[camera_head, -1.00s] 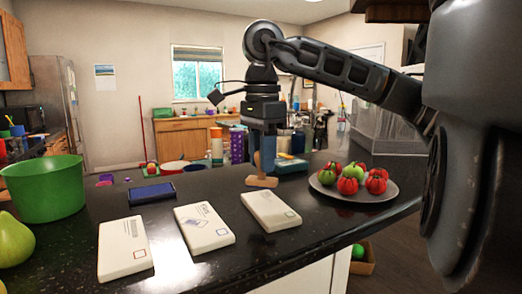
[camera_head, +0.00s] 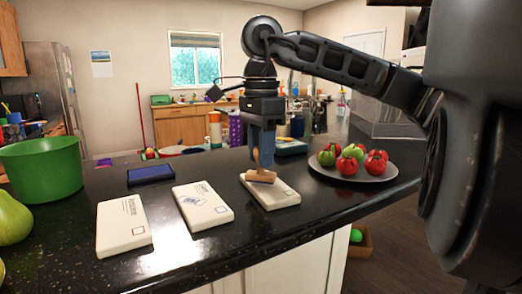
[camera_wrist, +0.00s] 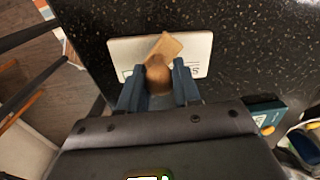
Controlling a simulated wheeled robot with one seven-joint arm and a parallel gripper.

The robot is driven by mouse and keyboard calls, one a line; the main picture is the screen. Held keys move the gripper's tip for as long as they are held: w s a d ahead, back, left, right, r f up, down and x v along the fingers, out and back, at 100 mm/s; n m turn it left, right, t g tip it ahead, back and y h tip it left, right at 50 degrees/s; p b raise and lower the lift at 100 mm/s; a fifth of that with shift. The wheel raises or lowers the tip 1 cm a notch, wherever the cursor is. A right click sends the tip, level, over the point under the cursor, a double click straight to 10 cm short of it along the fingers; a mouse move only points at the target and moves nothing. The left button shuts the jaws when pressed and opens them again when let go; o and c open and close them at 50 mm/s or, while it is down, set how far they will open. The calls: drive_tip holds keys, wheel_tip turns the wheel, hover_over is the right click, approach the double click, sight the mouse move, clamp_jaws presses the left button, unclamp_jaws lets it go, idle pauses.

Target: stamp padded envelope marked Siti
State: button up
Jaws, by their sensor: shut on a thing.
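My gripper (camera_head: 261,150) is shut on a wooden stamp (camera_head: 260,175), its rounded handle between the fingers. The stamp is at the right padded envelope (camera_head: 283,199); whether it touches cannot be told. In the wrist view the stamp (camera_wrist: 166,47) covers the middle of that envelope (camera_wrist: 122,50); an "S" shows at its edge, the rest hidden. The middle padded envelope (camera_head: 203,218) bears a bluish mark and a small name I cannot read surely.
A plate (camera_head: 375,176) of red and green fruit stands right of the envelopes. A green bowl (camera_head: 40,172) and a pear-like fruit (camera_head: 12,218) stand at the left. A teal box (camera_head: 291,147) lies behind my gripper. The front counter is clear.

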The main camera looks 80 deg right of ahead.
drive_tip(key=shift+f+b, duration=0.65)
drive_tip(key=shift+b, duration=0.45)
idle(2.4)
idle(0.5)
drive_tip(key=shift+r+p, duration=1.4)
drive_tip(key=shift+r, duration=2.2)
